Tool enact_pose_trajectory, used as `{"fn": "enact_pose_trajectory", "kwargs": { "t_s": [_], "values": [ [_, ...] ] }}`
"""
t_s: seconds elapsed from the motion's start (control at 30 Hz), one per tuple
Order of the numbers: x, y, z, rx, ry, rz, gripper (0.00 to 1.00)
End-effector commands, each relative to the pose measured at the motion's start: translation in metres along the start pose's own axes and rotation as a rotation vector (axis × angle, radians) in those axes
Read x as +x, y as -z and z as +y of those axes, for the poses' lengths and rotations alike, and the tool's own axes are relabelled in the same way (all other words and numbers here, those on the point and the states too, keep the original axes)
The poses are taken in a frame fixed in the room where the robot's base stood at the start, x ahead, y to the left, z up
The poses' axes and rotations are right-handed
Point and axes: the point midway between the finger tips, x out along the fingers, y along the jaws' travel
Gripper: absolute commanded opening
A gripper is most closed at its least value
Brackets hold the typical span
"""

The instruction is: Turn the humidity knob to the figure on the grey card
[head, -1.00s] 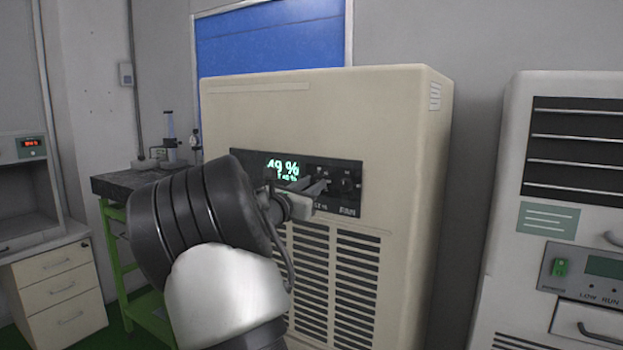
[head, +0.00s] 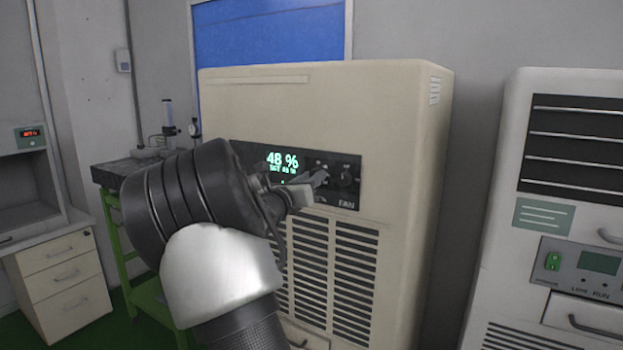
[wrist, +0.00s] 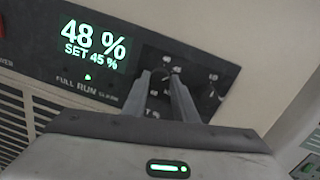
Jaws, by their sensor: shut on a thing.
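The humidity cabinet (head: 410,130) is a tall cream unit with a dark control panel (head: 245,152). Its green display (wrist: 92,45) reads 48 % and SET 45 % in the wrist view. My gripper (wrist: 165,88) is at the panel right of the display, its two fingers shut on a dark knob (wrist: 162,73). The fingers hide most of this knob, and its pointer cannot be read. In the head view my gripper (head: 316,180) partly covers the same spot. I cannot make out a grey card in either view.
A second dark knob (wrist: 211,88), above the word FAN in the head view, sits close to the right of my fingers. A white machine (head: 490,250) stands to the right. A green-framed bench (head: 115,235) and drawers (head: 65,285) are at left.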

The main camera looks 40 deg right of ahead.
Motion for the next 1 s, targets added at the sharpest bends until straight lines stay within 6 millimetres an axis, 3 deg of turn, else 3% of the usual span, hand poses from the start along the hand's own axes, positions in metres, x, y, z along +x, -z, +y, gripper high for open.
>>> {"fn": "enact_pose_trajectory", "kwargs": {
  "t_s": [0.1,0.13,0.23,0.53,0.67,1.0],
  "values": [
    [0.0,0.001,0.0,0.0,-0.001,0.0,0.03],
    [0.0,0.0,0.0,0.0,-0.001,0.0,0.29],
    [0.0,0.0,0.0,0.0,-0.001,0.0,0.44],
    [-0.001,0.0,0.0,0.001,-0.001,0.0,0.44],
    [-0.011,-0.001,0.001,0.003,-0.002,0.0,0.44],
    [-0.087,0.0,0.002,0.003,-0.006,0.002,0.44]
  ]
}}
